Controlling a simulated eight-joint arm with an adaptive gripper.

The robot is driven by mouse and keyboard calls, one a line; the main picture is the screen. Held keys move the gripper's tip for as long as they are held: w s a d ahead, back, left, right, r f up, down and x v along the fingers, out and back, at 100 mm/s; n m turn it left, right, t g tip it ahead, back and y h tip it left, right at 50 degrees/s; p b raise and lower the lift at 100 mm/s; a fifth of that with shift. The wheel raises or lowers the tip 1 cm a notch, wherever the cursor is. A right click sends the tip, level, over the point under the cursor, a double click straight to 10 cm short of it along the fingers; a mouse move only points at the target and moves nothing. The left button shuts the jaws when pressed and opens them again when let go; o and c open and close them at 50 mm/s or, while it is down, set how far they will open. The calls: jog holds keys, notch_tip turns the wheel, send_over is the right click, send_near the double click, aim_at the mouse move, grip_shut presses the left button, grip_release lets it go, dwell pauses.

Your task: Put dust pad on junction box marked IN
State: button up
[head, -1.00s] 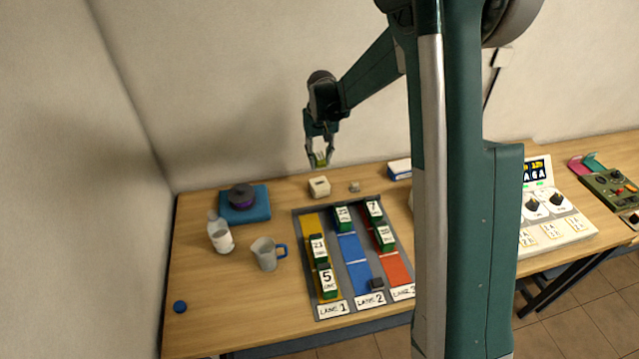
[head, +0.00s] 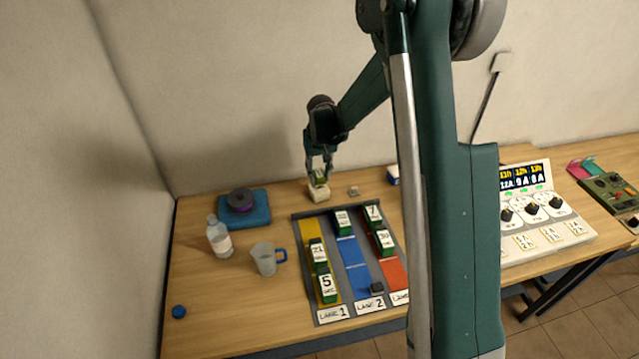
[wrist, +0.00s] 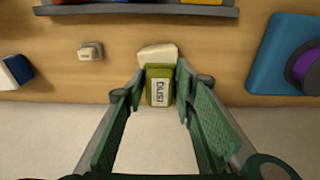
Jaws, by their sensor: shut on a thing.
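My gripper (head: 320,176) is shut on the dust pad, a small green block (wrist: 159,85) with a white label reading DUST in the wrist view. In the head view the pad (head: 320,178) shows between the fingertips. A cream junction box (head: 319,193) stands on the table directly below the pad, behind the lane tray. The box (wrist: 158,54) also shows right beyond the pad in the wrist view. I cannot tell whether pad and box touch. The marking on the box is not readable now. A smaller grey-beige box (head: 353,190) stands to its right.
The lane tray (head: 297,235) holds several numbered green blocks and a dark block. A blue case with a purple spool (head: 242,202), a bottle (head: 219,238) and a grey mug (head: 265,258) stand to the left. A control panel (head: 545,235) is at the right. A blue-white box (head: 392,175) stands at the back.

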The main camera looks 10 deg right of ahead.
aim_at(320, 183)
dwell(0.3)
jog(key=shift+f, duration=1.9)
jog(key=shift+f, duration=0.15)
jog(key=o, duration=0.8)
jog(key=r, duration=0.8)
jog(key=s+r, duration=0.1)
jog(key=r, duration=0.3)
jog(key=shift+r, duration=0.1)
jog(key=shift+r, duration=0.15)
